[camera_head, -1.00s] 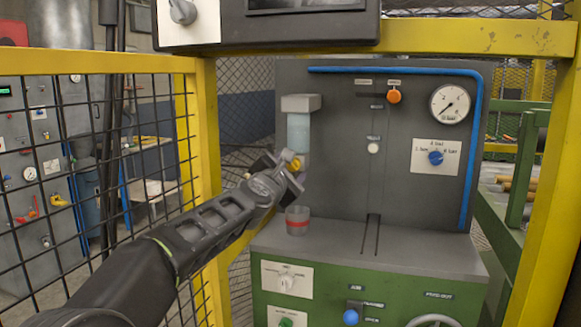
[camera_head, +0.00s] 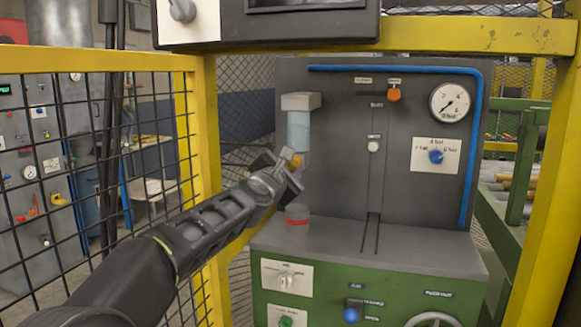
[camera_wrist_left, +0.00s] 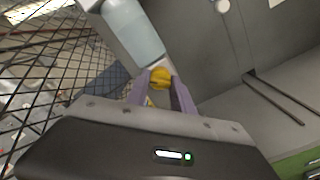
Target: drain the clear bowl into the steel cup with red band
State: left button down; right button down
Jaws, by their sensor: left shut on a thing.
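The clear bowl (camera_head: 298,132) hangs upright under a grey block on the dark panel; it also shows in the left wrist view (camera_wrist_left: 132,30). At its lower end is a yellow drain knob (camera_wrist_left: 160,77). My left gripper (camera_head: 291,161) is shut on this knob; in the left wrist view its two fingers (camera_wrist_left: 158,88) stand on either side of it. The steel cup with red band (camera_head: 297,221) stands upright on the grey ledge below the bowl. The gripper hides part of its top, and its inside cannot be seen. My right gripper is not in view.
The panel carries an orange knob (camera_head: 394,95), a gauge (camera_head: 450,102) and a blue selector (camera_head: 436,157). A yellow post (camera_head: 207,180) and mesh fence stand close by my left arm. The grey ledge (camera_head: 400,255) is clear right of the cup.

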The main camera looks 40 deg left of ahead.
pick_arm(q)
jog(key=shift+m, duration=0.4)
jog(key=m, duration=0.3)
jog(key=m+p, duration=0.1)
jog(key=m, duration=0.4)
jog(key=m+p, duration=0.1)
jog(key=m, duration=0.4)
jog(key=shift+m+p, duration=0.55)
jog(key=shift+m, duration=1.55)
jog(key=shift+f, duration=0.1)
jog(key=c, duration=1.1)
grip_release()
